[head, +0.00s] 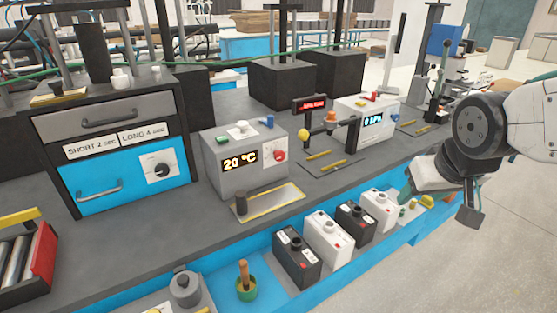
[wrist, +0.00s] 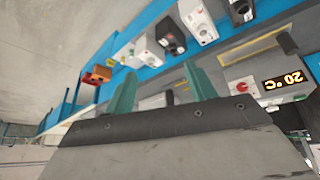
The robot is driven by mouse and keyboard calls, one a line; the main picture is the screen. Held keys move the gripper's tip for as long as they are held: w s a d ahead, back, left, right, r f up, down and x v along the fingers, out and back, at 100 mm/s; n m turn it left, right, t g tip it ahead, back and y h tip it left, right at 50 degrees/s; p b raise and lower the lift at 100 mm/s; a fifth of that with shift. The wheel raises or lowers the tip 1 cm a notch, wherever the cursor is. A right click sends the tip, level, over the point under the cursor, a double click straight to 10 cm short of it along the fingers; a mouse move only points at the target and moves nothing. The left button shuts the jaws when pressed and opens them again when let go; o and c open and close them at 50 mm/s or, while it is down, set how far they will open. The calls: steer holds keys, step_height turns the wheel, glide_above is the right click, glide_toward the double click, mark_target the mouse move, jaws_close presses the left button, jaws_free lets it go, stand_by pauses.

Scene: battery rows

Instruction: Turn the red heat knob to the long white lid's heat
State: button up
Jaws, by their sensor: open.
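The red heat knob (head: 280,156) is on the front of a grey heater box (head: 225,181), right of its display (head: 239,161), which reads 20 °C. In the wrist view the red knob (wrist: 242,87) is at the right, beside the upside-down display (wrist: 283,80). My gripper (head: 404,197) is at the right in the head view, well away from the knob. The wrist view shows its two green fingers (wrist: 160,78) apart with nothing between them. White-cased batteries (head: 328,243) stand among black ones; I cannot tell which white lid is the long one.
A white box (head: 366,121) reading 0 hPa stands behind, beside a red-lit display post (head: 311,104). A flat plate with a dark post (head: 268,203) lies before the heater.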

steer(key=w+a+f+n+t+y, duration=0.1)
steer(key=w+a, duration=0.1)
steer(key=w, duration=0.3)
steer(key=w+a+f+t, duration=0.2)
steer(key=w, duration=0.3)
steer(key=n+t+y, duration=0.5)
steer(key=t+y, duration=0.2)
steer(key=y, duration=0.2)
glide_toward(281, 157)
steer(key=w, duration=0.1)
steer(key=x, duration=0.7)
steer(key=shift+w+a, duration=0.1)
steer(key=shift+a, duration=0.2)
steer(key=shift+c, duration=0.3)
steer(key=c, duration=0.9)
